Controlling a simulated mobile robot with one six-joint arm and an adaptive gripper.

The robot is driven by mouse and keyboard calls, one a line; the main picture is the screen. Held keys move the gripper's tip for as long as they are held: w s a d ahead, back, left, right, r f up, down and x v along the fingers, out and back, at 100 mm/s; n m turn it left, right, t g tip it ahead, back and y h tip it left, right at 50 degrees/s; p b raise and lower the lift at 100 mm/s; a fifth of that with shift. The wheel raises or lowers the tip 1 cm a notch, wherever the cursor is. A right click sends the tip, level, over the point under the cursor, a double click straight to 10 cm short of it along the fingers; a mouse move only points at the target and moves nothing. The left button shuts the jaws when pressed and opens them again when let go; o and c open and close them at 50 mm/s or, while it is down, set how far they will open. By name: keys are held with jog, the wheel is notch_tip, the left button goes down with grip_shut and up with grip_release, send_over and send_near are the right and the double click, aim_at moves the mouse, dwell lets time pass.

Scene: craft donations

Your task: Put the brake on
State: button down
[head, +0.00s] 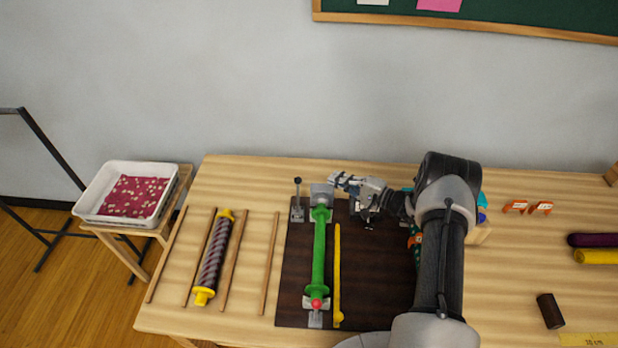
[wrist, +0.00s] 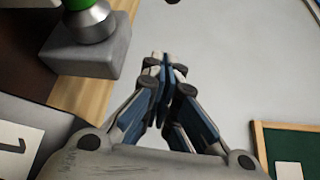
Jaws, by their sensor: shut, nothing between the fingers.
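A lever with a black knob (head: 297,181) stands upright on a small metal base (head: 297,214) at the back left of a dark mat (head: 293,265). To its right, a green roller (head: 319,255) lies between a grey block (head: 321,190) at the back and a metal stand with a red ball (head: 316,304) at the front. My gripper (head: 337,179) is shut and empty, just right of the grey block and above it. The wrist view shows my closed fingers (wrist: 167,68) beside the grey block (wrist: 88,50), apart from it. The lever is not clearly seen there.
A yellow rod (head: 337,275) lies right of the roller. Wooden strips (head: 270,265) and a striped yellow-ended roller (head: 213,258) lie left of the mat. A white tray (head: 85,205) stands on a side stool. My arm hides the mat's right part.

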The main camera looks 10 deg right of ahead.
aim_at(298, 195)
jog(key=w+a, duration=0.4)
jog(key=a, duration=0.4)
jog(key=shift+a+b, duration=0.3)
jog(key=shift+a, duration=0.05)
jog(key=shift+s+f+b, duration=0.1)
jog(key=shift+b, duration=0.4)
